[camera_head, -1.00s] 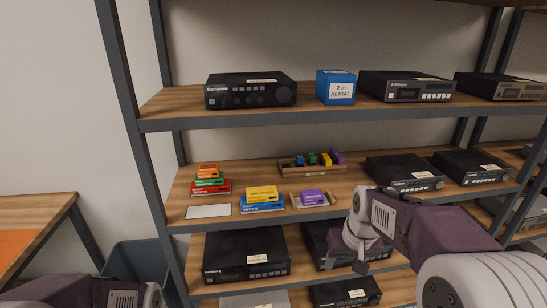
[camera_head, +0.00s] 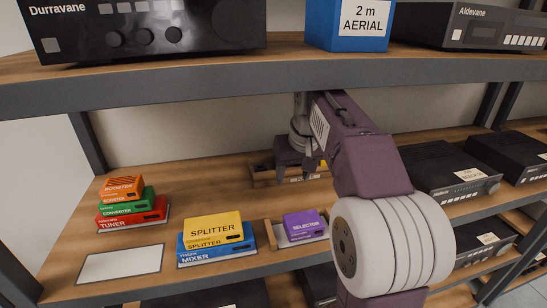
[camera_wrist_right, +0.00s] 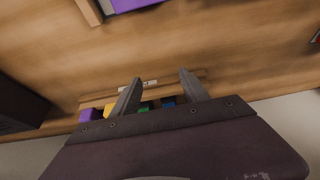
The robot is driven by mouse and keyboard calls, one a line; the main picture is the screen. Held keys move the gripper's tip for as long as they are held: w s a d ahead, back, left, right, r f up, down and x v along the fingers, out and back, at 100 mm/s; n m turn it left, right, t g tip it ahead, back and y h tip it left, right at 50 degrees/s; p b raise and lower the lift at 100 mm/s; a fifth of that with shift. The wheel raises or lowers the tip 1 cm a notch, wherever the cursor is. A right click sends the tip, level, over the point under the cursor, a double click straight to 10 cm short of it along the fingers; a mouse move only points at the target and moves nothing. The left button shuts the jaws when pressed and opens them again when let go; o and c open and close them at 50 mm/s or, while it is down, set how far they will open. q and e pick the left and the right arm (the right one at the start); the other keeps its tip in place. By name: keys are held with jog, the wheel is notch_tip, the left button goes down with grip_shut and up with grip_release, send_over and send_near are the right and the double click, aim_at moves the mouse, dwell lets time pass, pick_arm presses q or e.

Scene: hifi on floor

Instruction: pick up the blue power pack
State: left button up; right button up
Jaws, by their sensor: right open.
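The blue power pack (camera_wrist_right: 168,101) shows in the right wrist view as a small dark blue block in a wooden rack (camera_wrist_right: 98,101), beside a green block (camera_wrist_right: 146,106). Part of it is hidden behind my right gripper. My right gripper (camera_wrist_right: 160,80) is open, its two fingers spread over the rack with nothing clearly held. In the head view my right gripper (camera_head: 300,172) is at the rack (camera_head: 260,183) at the back of the middle shelf and hides most of it. I cannot tell whether the fingers touch the pack. My left gripper is out of view.
The upper shelf edge (camera_head: 200,90) runs close above my right arm. In front of the rack are a purple selector (camera_head: 302,224) in a holder, a yellow splitter (camera_head: 212,229) on a blue mixer (camera_head: 190,252), stacked boxes (camera_head: 130,205) and a bare white card (camera_head: 121,264).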

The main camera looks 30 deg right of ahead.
jog(key=w, duration=0.2)
jog(key=w+d, duration=0.1)
jog(key=w, duration=0.1)
jog(key=w+p, duration=0.1)
jog(key=w, duration=0.1)
jog(key=shift+w+d, duration=0.3)
jog(key=shift+w, duration=0.05)
jog(key=shift+w+r+p, duration=0.15)
jog(key=shift+w+p, duration=0.05)
jog(key=shift+p, duration=0.1)
jog(key=w+p, duration=0.1)
jog(key=w, duration=0.1)
jog(key=w+d+p, duration=0.1)
jog(key=w, duration=0.1)
jog(key=shift+w+d, duration=0.1)
jog(key=shift+w, duration=0.15)
jog(key=shift+f+b, duration=0.7)
jog(key=shift+f, duration=0.1)
jog(key=shift+r, duration=0.15)
jog(key=shift+c, duration=0.3)
grip_shut()
